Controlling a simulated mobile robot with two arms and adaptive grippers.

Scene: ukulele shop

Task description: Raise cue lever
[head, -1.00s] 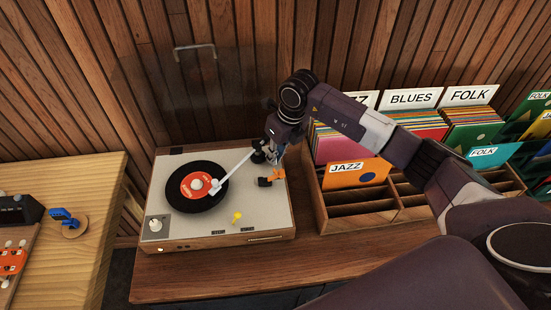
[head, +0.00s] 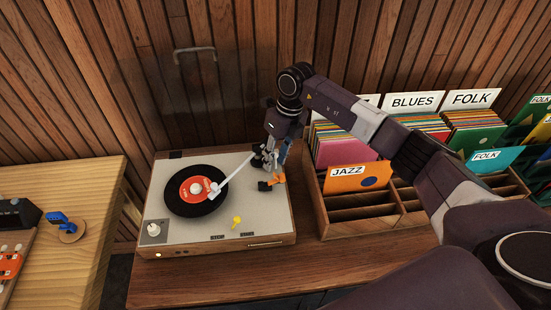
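The record player (head: 190,236) stands on the wooden cabinet with a black record (head: 184,207) with a red label on it. The white tonearm (head: 236,168) reaches from the back right of the deck to the record's label area. A small orange part (head: 271,183), which looks like the cue lever, is at the deck's right side. My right gripper (head: 263,162) is above the deck's back right corner, beside the tonearm's pivot and just behind the orange part. I cannot tell whether it touches either, or how far its fingers are apart. My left gripper is not in view.
A wooden crate (head: 363,214) of records with genre cards stands to the right. A yellow knob (head: 237,220) is at the deck's front. A clear raised lid with a handle (head: 194,50) is behind. A pale wooden table (head: 98,195) is at the left.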

